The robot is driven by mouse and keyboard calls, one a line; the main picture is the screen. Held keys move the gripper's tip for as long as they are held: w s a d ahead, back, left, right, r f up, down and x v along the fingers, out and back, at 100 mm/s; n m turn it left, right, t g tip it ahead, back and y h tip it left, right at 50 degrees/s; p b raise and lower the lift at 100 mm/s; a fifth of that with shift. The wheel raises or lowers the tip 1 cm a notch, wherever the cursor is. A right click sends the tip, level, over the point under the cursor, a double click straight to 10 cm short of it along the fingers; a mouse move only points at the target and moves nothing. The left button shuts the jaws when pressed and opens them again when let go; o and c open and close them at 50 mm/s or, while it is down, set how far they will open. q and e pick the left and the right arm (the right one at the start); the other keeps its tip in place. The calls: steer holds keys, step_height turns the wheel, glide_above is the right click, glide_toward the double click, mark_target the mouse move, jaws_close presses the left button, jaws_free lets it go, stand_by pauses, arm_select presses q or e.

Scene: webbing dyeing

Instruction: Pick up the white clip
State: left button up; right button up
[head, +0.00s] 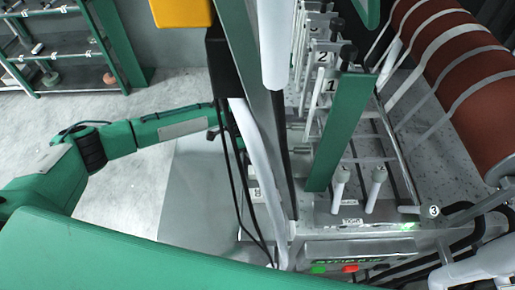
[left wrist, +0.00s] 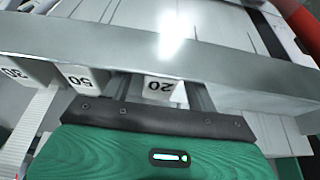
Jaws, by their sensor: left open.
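I cannot pick out the white clip for certain in either view. In the left wrist view, a white block marked 20 (left wrist: 160,88) shows upside down between the fingers of my left gripper (left wrist: 163,84), under a long grey metal beam (left wrist: 160,45). I cannot tell whether it is a clip or a label, or whether the fingers touch it. A similar block marked 50 (left wrist: 88,79) is left of it. My left gripper is open. In the head view my left arm reaches in from the left, and its gripper is mostly hidden by the machine's post. My right gripper is not visible.
A machine post (head: 268,120) with hanging cables blocks the middle of the head view. Numbered white handles, a green upright (head: 340,130) and a brown roller (head: 450,75) stand at right. A green rack (head: 55,55) is at back left. A white strap (left wrist: 35,130) hangs at left.

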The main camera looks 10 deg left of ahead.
arm_select(q)
steer(key=c, duration=1.1)
steer(key=shift+r, duration=0.1)
